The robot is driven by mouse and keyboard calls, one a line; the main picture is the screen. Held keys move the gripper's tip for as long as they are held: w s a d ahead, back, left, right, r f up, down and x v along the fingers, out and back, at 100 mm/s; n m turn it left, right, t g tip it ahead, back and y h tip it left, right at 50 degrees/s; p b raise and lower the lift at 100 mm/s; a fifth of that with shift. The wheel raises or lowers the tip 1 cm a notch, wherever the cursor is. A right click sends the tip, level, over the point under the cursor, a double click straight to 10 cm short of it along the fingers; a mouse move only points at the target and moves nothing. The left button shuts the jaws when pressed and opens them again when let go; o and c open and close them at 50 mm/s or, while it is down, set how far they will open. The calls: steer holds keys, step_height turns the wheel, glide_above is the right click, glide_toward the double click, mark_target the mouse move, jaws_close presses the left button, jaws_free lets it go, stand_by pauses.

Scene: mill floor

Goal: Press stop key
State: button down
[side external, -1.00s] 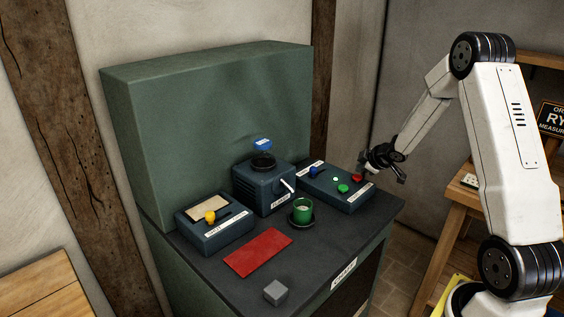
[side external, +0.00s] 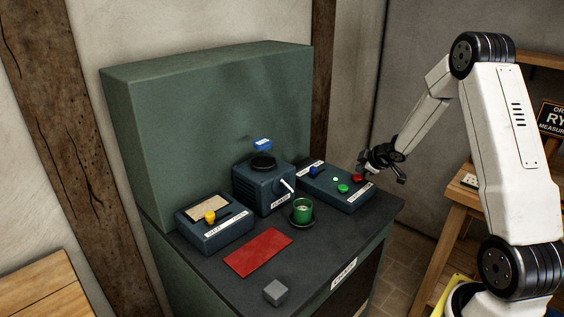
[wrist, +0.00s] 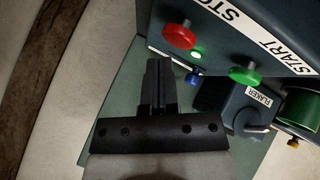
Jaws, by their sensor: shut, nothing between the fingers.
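The red stop key (side external: 358,177) sits on the dark blue control box (side external: 330,191) at the right of the bench. In the wrist view the red key (wrist: 179,35) is beside a label partly reading "STO". My gripper (side external: 364,168) is shut and empty, with its tips close to the red key from behind and above. In the wrist view my gripper (wrist: 158,64) points just below and left of the red key. I cannot tell whether it touches. The green start key (side external: 343,188) is beside the red one, with a small lit green lamp (side external: 335,179) nearby.
A blue knob (side external: 315,171) is at the box's far end. The flaker (side external: 264,190), a green cup (side external: 302,210) on a saucer, a red mat (side external: 258,253), a grey block (side external: 275,291) and a box with a yellow knob (side external: 210,216) stand on the bench.

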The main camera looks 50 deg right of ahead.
mark_target(360, 178)
steer(key=shift+f, duration=0.95)
stand_by(1.3)
stand_by(0.4)
steer(key=shift+r, duration=0.95)
steer(key=shift+r, duration=2.5)
